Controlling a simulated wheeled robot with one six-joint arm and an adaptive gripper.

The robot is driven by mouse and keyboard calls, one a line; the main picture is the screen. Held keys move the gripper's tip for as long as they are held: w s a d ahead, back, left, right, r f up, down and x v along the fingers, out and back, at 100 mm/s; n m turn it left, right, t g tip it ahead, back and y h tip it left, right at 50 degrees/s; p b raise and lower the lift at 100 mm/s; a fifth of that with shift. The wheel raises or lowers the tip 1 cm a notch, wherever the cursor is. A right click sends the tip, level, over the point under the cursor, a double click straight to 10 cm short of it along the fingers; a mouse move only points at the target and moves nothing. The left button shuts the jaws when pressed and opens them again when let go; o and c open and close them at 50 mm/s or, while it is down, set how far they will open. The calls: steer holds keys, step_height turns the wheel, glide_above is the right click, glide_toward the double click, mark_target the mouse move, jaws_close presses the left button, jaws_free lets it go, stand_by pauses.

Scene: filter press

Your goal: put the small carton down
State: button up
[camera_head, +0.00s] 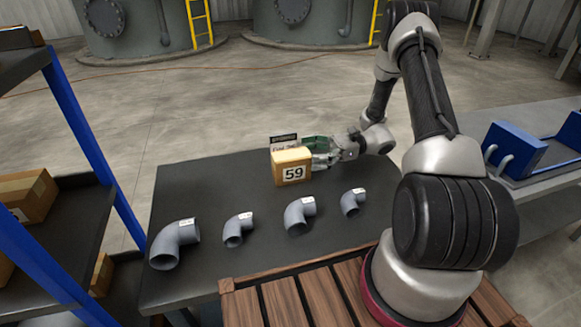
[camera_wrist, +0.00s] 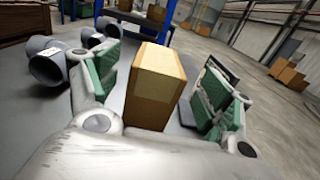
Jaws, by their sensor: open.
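The small carton (camera_head: 292,167) is a tan box with a white label reading 59, upright on the dark table (camera_head: 200,196) near its far edge. My gripper (camera_head: 318,152) is low at the carton's right side in the head view. In the wrist view the carton (camera_wrist: 156,84) stands between the two green-padded fingers (camera_wrist: 162,90). A gap shows on each side of it, so the gripper is open around the carton and not clamped on it. The carton's underside is hidden in the wrist view.
Several grey pipe elbows (camera_head: 175,243) stand in a row along the table's near side. A small dark sign (camera_head: 284,141) is behind the carton. A blue-post shelf (camera_head: 75,115) with cartons is at left, and blue bins (camera_head: 515,150) are at right. The table's left far part is clear.

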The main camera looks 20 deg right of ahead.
mark_target(273, 157)
steer(key=a, duration=0.6)
steer(key=shift+a+r, duration=0.25)
steer(key=c, duration=1.4)
